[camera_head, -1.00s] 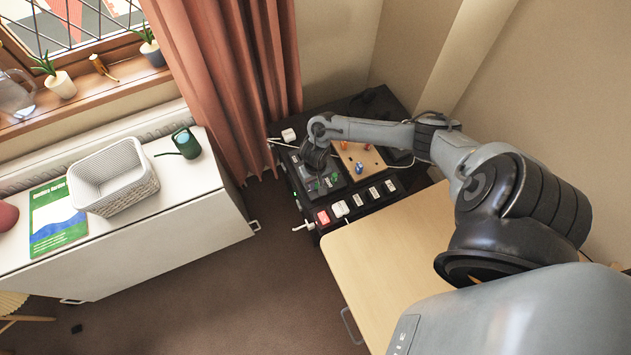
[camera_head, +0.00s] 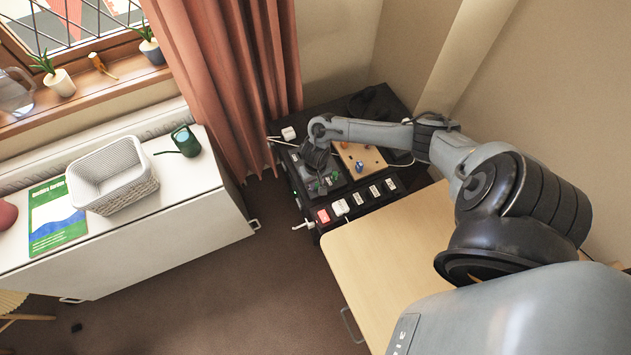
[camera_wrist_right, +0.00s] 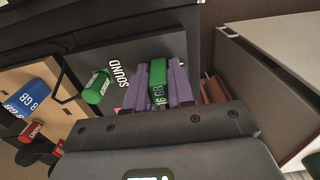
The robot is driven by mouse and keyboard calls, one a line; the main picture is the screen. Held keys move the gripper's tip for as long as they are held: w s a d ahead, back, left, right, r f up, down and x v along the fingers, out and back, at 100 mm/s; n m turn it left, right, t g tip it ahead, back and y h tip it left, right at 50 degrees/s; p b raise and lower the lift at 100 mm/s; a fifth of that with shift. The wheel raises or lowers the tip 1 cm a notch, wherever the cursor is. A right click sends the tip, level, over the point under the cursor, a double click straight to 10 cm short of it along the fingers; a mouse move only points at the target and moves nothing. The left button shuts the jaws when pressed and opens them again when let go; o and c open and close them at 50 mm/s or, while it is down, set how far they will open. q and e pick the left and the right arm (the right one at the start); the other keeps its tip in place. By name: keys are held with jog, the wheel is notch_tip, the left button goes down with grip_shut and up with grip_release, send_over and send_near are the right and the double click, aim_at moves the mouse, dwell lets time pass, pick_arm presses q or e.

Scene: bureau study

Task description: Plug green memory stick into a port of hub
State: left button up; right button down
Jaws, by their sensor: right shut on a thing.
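My right gripper (camera_wrist_right: 168,84) is shut on the green memory stick (camera_wrist_right: 159,76), marked "16 GB", held between its purple fingers in the right wrist view. In the head view my right gripper (camera_head: 322,172) is over a dark grey panel (camera_head: 340,186) on the black cabinet. The panel, marked "SOUND", shows behind the stick in the wrist view (camera_wrist_right: 95,58). Another green piece (camera_wrist_right: 97,86) stands on it, left of the held stick. I cannot tell which part is the hub, and no port opening shows. The stick's far end is hidden. My left gripper is not in view.
A wooden board (camera_head: 353,152) beside the panel carries a blue stick (camera_wrist_right: 27,100) marked "8 GB" and a red one (camera_wrist_right: 30,131). A bare wooden desktop (camera_head: 390,255) lies nearer.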

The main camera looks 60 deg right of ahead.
jog(key=c, duration=0.9)
grip_release()
